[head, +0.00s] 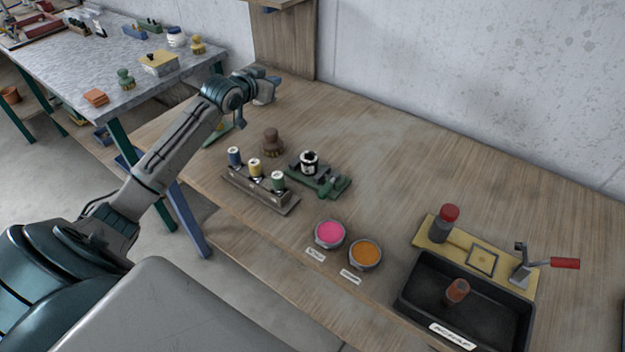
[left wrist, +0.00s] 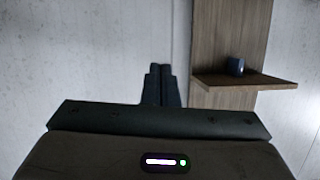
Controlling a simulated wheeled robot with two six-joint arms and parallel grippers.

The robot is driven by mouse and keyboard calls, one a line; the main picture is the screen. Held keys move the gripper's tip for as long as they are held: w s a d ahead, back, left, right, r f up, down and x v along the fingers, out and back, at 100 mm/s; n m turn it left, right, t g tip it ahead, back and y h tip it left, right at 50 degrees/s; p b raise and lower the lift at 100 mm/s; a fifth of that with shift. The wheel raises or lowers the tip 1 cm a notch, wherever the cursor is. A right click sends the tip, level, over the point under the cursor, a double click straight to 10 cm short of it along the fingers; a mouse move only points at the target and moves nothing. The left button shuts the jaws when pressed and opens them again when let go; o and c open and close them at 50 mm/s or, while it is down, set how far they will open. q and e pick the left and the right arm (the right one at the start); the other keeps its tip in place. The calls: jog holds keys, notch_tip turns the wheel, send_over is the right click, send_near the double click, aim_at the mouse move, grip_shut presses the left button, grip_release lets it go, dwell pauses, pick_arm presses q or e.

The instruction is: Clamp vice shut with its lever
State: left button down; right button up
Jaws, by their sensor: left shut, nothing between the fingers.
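A small green vice-like fixture (head: 335,187) sits on the wooden bench in the head view, with a black-and-white bottle or spool (head: 309,162) standing in or on it. I cannot make out a lever on it. A red-handled lever (head: 565,263) on a grey post stands at the right end of a yellow plate (head: 460,247). My left gripper (head: 272,84) is above the back of the bench, apart from both fixtures. Its fingers (left wrist: 161,71) are together and empty in the left wrist view, facing the wall. My right gripper is not in view.
A black tray (head: 415,290) holds a reddish-brown piece (head: 457,291). The bench's back middle is clear. A shelf (left wrist: 245,82) is on the wall.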

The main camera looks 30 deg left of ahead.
pick_arm(q)
notch_tip(320, 180, up, 13)
jog(key=w+m+t+h+b, duration=0.1)
jog(key=m+t+h+b, duration=0.1)
jog(key=m+t, duration=0.55)
jog(key=s+d+m+g+h+b, duration=0.1)
jog(key=d+m+g+h, duration=0.3)
jog(key=m+h, duration=0.45)
jog(key=s+d+m+g+h+b, duration=0.1)
jog(key=s+d+m+g+h, duration=0.1)
jog(key=d+m+h, duration=0.65)
notch_tip(320, 180, down, 10)
jog(key=s+d+m+g+y+b, duration=0.1)
jog(key=s+d+m+g+y, duration=0.15)
jog(key=m+g, duration=0.65)
jog(key=s+a+f+g+y, duration=0.1)
jog(key=a+f+g+y, duration=0.1)
jog(key=f, duration=0.2)
jog(key=s+a+f+m+g+y+b, duration=0.1)
jog(key=s+a+f+g+y, duration=0.1)
jog(key=f+y, duration=0.1)
jog(key=s+a+f+g+y, duration=0.2)
jog(key=a+f, duration=0.1)
jog(key=f, duration=0.3)
jog(key=shift+s+g+y+b, duration=0.25)
jog(key=shift+g+y+b, duration=0.05)
jog(key=shift+g+y, duration=0.05)
jog(key=shift+f, duration=0.1)
